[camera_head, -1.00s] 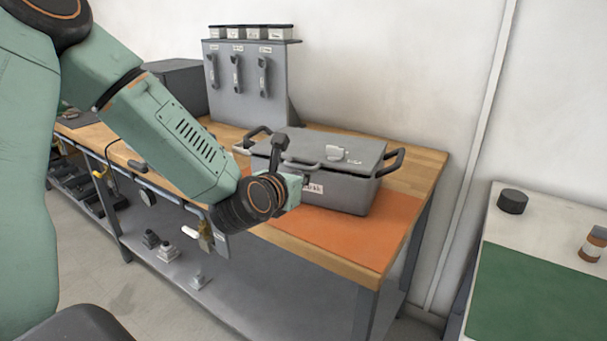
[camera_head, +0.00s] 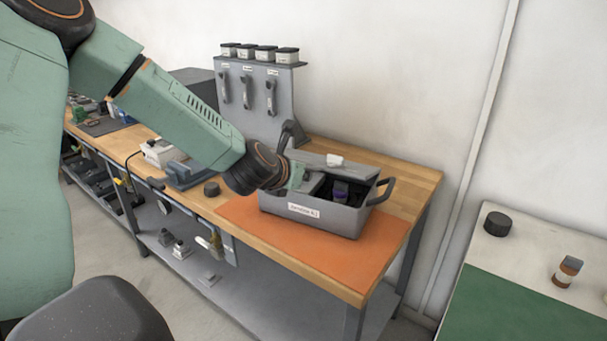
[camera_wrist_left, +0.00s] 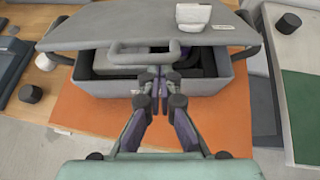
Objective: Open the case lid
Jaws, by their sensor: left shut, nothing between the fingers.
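The grey case (camera_head: 312,222) sits on the orange mat (camera_head: 255,235) on the wooden bench. Its lid (camera_head: 318,158) is partly raised, and dark contents show in the gap. In the left wrist view the lid (camera_wrist_left: 120,28) carries a front handle (camera_wrist_left: 145,50) and a white piece (camera_wrist_left: 193,15); the case body (camera_wrist_left: 235,97) shows below. My left gripper (camera_wrist_left: 159,76) is shut and empty, its fingertips at the front opening, just below the lid handle. I cannot tell whether they touch the lid. In the head view the wrist partly hides the case's left side. My right gripper is not in view.
A grey tool panel (camera_head: 250,98) with several small boxes on top stands behind the case. A dark round knob (camera_head: 212,188) stands left of the mat. A side table (camera_head: 540,310) with a green mat is at the right. The mat's front right is clear.

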